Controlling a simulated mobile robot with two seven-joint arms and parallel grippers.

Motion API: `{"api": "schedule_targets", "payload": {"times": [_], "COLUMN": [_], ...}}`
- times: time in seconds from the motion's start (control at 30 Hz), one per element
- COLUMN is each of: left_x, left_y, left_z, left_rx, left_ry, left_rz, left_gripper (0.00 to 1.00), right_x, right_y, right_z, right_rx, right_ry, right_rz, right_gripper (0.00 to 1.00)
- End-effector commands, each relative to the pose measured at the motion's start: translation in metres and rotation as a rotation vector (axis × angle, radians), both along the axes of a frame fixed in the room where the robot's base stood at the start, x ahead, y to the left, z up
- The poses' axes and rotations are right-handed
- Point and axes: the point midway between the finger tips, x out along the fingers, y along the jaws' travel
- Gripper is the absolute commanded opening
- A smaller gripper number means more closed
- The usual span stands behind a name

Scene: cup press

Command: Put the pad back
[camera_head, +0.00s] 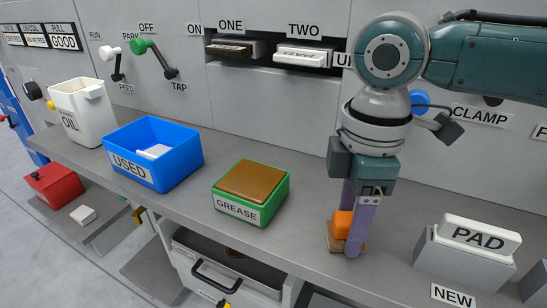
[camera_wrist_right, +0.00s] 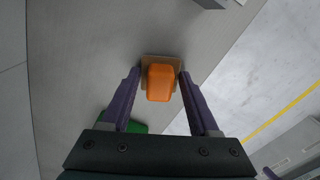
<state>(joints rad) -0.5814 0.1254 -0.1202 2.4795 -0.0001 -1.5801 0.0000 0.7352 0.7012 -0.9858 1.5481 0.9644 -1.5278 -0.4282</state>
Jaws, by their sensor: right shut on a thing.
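My right gripper (camera_head: 352,238) points down over the bench, its purple fingers on either side of an orange block (camera_head: 342,224) with a flat tan base. The gripper is shut on this block. The block also shows between the fingers in the right wrist view (camera_wrist_right: 160,82), with the tan base (camera_wrist_right: 150,60) beyond it. I cannot tell whether the base touches the bench. A white piece marked PAD (camera_head: 480,236) sits on a grey block-like stand (camera_head: 455,262) to the right of the gripper. My left gripper is not in view.
A green GREASE tray (camera_head: 238,209) with a brown top stands left of the gripper. Further left are the blue USED bin (camera_head: 135,168) and white OIL container (camera_head: 90,125). The bench (camera_head: 300,215) is clear between tray and gripper. A NEW label (camera_head: 453,296) marks the front edge.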

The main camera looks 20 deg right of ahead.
Motion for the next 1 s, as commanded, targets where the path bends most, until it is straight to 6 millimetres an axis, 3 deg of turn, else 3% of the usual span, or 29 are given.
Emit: {"api": "schedule_targets", "payload": {"times": [0.2, 0.23, 0.47, 0.77, 1.0], "left_x": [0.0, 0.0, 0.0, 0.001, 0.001], "left_y": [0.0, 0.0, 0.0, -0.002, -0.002], "left_z": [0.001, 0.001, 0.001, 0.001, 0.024], "left_rx": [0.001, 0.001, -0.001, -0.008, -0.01], "left_ry": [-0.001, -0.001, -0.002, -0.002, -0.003], "left_rz": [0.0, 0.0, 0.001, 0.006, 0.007], "left_gripper": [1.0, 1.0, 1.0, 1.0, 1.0], "right_x": [0.0, 0.0, 0.0, 0.0, 0.001], "right_y": [0.0, 0.0, 0.0, 0.0, 0.0], "right_z": [-0.002, -0.002, -0.002, 0.0, 0.043], "right_rx": [0.0, 0.0, 0.0, 0.0, 0.0], "right_ry": [0.001, 0.0, 0.0, -0.001, -0.003], "right_rz": [-0.001, -0.001, 0.0, 0.0, 0.001], "right_gripper": [0.17, 0.64, 0.9, 0.92, 0.92]}}
